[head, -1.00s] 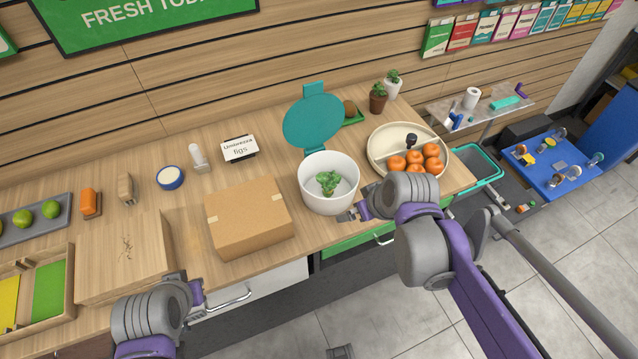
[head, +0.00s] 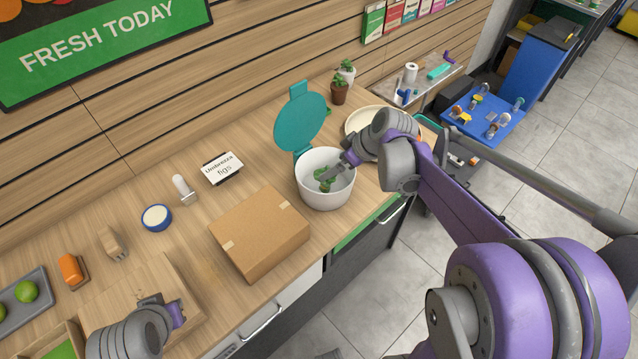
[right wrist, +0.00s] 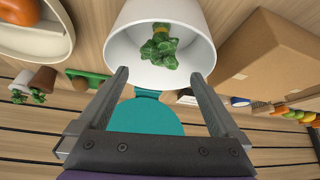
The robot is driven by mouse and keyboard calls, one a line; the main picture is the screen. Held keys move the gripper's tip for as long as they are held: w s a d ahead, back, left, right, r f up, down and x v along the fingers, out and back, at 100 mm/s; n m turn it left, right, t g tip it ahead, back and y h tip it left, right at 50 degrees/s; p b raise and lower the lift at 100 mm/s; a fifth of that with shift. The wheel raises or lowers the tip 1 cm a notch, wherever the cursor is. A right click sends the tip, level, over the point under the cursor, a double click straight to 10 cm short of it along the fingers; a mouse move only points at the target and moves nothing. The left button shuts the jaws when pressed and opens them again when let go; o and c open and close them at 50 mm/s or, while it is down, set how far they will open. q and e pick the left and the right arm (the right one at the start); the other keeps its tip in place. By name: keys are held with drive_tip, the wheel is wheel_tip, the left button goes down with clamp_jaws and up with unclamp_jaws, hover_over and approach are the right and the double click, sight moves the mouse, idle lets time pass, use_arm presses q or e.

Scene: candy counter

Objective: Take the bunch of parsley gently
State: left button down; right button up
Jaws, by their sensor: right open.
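The green bunch of parsley (head: 324,183) is inside a white round bin (head: 325,197) whose teal lid (head: 300,118) stands open. My right gripper (head: 333,175) reaches in over the bin's right side, its fingers partly covering the parsley. In the right wrist view the parsley (right wrist: 158,48) shows with a yellowish band at its stem, inside the white bin (right wrist: 195,30). The open right fingers (right wrist: 158,76) are at the bin's rim, apart, with the parsley beyond and between them; I cannot tell whether they touch it. My left gripper (head: 175,313) is over the wooden board; its jaws are unclear.
A cardboard box (head: 260,235) stands close left of the bin.

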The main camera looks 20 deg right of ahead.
hover_over(324, 187)
drive_tip(key=d, duration=0.2)
drive_tip(key=f, duration=0.4)
drive_tip(key=shift+w+a+f, duration=0.1)
drive_tip(key=shift+w+f, duration=0.15)
drive_tip(key=shift+w, duration=0.1)
drive_tip(key=x, duration=0.6)
drive_tip(key=shift+s, duration=0.3)
clamp_jaws()
